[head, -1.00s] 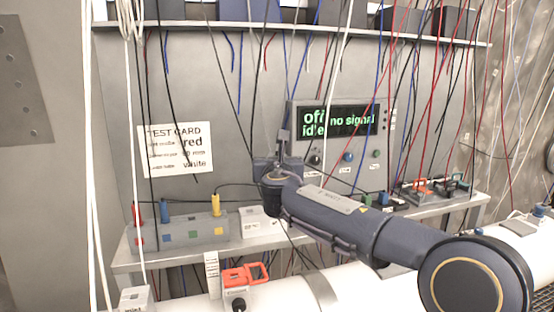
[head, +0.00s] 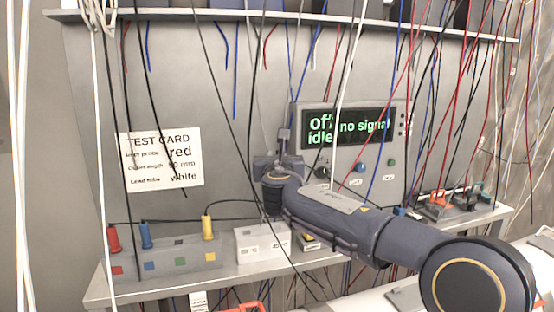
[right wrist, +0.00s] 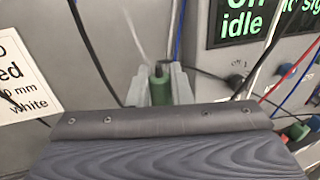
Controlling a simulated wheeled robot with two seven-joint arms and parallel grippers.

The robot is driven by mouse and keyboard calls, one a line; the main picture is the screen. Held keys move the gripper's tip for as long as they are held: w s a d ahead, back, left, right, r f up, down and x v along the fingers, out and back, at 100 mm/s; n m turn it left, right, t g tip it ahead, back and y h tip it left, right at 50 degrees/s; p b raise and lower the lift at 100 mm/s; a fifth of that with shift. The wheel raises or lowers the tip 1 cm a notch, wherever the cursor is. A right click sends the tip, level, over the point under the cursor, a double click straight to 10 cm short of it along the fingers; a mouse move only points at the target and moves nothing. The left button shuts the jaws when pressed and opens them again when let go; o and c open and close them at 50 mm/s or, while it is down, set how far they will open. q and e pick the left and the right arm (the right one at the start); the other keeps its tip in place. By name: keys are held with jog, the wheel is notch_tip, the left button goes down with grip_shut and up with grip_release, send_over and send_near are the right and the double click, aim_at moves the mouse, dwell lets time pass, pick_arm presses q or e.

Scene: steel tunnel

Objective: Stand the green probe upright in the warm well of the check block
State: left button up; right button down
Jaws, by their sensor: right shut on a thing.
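My right gripper (head: 283,140) is raised in front of the back panel, left of the display unit. In the right wrist view its jaws (right wrist: 160,88) are shut on the green probe (right wrist: 160,91), which shows as a green body with a darker narrow top. In the head view the probe is hard to make out. A white block (head: 262,241) stands on the bench below and just left of my wrist. It may be the check block, but its wells cannot be made out. My left gripper is not in view.
A grey rack (head: 165,261) holds red (head: 113,238), blue (head: 146,235) and yellow (head: 207,227) probes. A display unit (head: 350,150) reads off, idle, no signal. A test card (head: 160,158) is on the panel. Many cables hang in front of the bench.

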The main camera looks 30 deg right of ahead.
jog(key=shift+f+b, duration=2.6)
jog(key=shift+f, duration=0.2)
notch_tip(320, 180, down, 9)
jog(key=b, duration=0.8)
jog(key=shift+r+b, duration=0.2)
jog(key=shift+b, duration=0.1)
dwell(1.8)
jog(key=c, duration=1.2)
grip_release()
jog(key=shift+c, duration=0.2)
jog(key=shift+s+a, duration=0.1)
jog(key=b+v, duration=0.1)
jog(key=v, duration=0.6)
jog(key=shift+s+a, duration=0.15)
jog(key=shift+s, duration=0.1)
jog(key=shift+f, duration=0.1)
